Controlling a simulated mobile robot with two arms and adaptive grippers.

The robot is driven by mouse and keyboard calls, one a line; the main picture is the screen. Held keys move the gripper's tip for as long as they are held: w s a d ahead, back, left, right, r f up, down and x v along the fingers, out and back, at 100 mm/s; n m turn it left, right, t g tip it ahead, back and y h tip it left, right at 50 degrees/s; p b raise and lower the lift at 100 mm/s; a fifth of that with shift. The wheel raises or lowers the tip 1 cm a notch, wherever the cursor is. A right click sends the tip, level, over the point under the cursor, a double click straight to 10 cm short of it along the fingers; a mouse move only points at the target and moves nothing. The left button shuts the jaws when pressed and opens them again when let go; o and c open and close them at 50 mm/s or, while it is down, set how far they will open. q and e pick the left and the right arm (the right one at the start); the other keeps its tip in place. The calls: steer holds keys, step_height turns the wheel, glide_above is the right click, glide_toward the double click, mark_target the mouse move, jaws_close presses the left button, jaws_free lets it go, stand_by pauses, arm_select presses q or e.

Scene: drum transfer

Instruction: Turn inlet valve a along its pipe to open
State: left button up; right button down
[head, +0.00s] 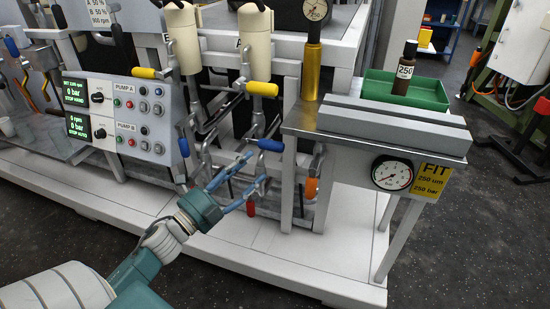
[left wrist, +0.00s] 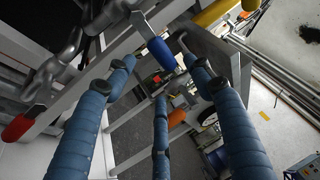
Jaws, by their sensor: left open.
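A blue valve handle (head: 271,145) sits on the pipework below the right-hand cream cylinder and points sideways, across its pipe. Another blue handle (head: 184,147) is further left, beside the pump panel. I cannot read which one is labelled inlet valve a. My left gripper (head: 256,170) is open and empty, just below and in front of the right-hand blue handle. In the left wrist view the blue fingers (left wrist: 157,68) are spread, and the blue handle (left wrist: 161,53) shows between and beyond their tips. No contact is evident. My right gripper is out of view.
A red handle (head: 250,208) and an orange handle (head: 311,187) hang low near the gripper. Yellow handles (head: 262,88) are above. A metal bench with a gauge (head: 392,173) stands to the right. The white skid base (head: 225,245) has bare room in front.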

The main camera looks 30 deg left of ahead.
mark_target(271, 148)
arm_select(q)
steer(key=x, duration=0.9)
steer(key=shift+w+a+b, duration=0.1)
steer(key=shift+w+b, duration=0.2)
steer(key=shift+w, duration=0.05)
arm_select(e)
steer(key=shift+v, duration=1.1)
arm_select(q)
jaws_close()
